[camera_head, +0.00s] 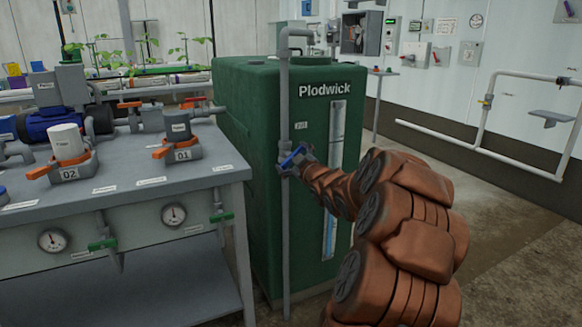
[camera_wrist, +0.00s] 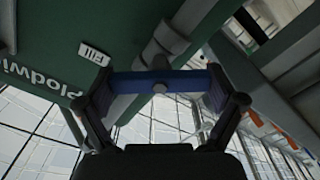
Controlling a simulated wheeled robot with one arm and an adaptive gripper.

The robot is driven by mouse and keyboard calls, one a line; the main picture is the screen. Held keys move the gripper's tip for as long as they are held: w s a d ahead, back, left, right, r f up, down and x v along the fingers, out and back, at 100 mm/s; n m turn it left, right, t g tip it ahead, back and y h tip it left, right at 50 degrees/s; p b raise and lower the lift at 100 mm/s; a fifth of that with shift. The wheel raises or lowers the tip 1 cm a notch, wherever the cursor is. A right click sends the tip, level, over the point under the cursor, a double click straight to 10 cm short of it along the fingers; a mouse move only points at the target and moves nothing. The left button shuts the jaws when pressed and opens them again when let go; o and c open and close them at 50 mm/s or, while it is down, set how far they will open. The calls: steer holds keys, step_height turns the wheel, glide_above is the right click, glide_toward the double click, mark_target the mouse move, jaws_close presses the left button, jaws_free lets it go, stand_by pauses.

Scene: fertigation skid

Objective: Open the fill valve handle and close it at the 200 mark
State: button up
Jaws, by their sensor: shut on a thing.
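The blue fill valve handle (camera_head: 291,159) sits on the grey vertical pipe (camera_head: 285,90) at the front of the green Plodwick tank (camera_head: 255,130). My gripper (camera_head: 302,158) is at the handle, at the end of my brown arm. In the wrist view the blue handle (camera_wrist: 178,80) spans between both fingers of my gripper (camera_wrist: 165,95), which is shut on it. The handle lies at a slant to the pipe. A FILL label (camera_wrist: 93,53) is beside the pipe. The level gauge (camera_head: 338,130) shows blue liquid in its lower part; its marks are too small to read.
A grey bench (camera_head: 120,195) with orange-handled valves 01 and 02, gauges (camera_head: 174,215) and green valves stands left of the tank. White wall pipes (camera_head: 480,150) run at the right. The floor (camera_head: 510,230) at right is clear.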

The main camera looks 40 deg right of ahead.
steer(key=shift+w+a+n+b, duration=0.1)
steer(key=shift+n+b, duration=1.25)
steer(key=shift+n, duration=0.85)
steer(key=o, duration=0.8)
steer(key=v, duration=1.2)
